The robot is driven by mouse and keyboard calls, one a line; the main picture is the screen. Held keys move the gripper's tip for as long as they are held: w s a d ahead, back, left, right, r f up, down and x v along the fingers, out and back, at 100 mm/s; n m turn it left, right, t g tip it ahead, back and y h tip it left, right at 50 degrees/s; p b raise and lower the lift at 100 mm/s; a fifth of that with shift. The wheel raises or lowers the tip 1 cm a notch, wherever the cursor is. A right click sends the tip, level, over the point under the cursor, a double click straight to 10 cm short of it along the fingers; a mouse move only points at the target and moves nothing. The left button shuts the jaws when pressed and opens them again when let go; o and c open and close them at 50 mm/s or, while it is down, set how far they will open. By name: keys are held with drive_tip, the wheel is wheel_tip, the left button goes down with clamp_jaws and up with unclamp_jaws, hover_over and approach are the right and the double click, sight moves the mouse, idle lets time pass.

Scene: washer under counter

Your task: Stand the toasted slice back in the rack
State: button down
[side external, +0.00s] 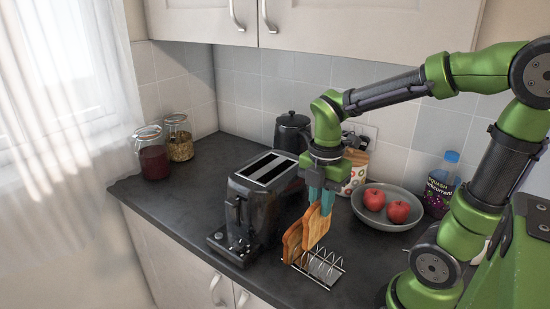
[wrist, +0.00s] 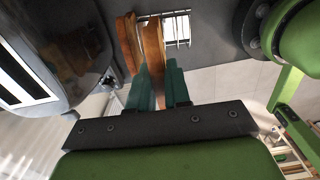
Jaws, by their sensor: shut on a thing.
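My gripper (side external: 322,197) points down above the rack and is shut on a toasted slice (side external: 317,227). The slice hangs upright below the teal fingers, its lower edge over or at the wire rack (side external: 326,269); contact cannot be told. Another browned slice (side external: 291,243) stands at the rack's left end, close to the held one. In the wrist view, the held slice (wrist: 153,43) is ahead of the fingers (wrist: 160,85), with the other slice (wrist: 127,42) just to its left. The rack's wires (wrist: 178,28) show on the right, with empty slots.
The black toaster (side external: 260,195) stands close to the left of the rack; it fills the left of the wrist view (wrist: 60,45). A bowl (side external: 388,216) with two apples, a bottle (side external: 440,187), a patterned canister (side external: 354,176) and a kettle (side external: 291,133) stand behind.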

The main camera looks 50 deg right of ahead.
sight(318, 226)
drive_tip(key=shift+w+f+m, duration=0.2)
drive_tip(key=shift+f+m, duration=0.1)
drive_tip(key=shift+f, duration=3.4)
drive_tip(key=c, duration=1)
unclamp_jaws()
drive_tip(key=shift+r, duration=0.1)
drive_tip(key=shift+r, duration=3.4)
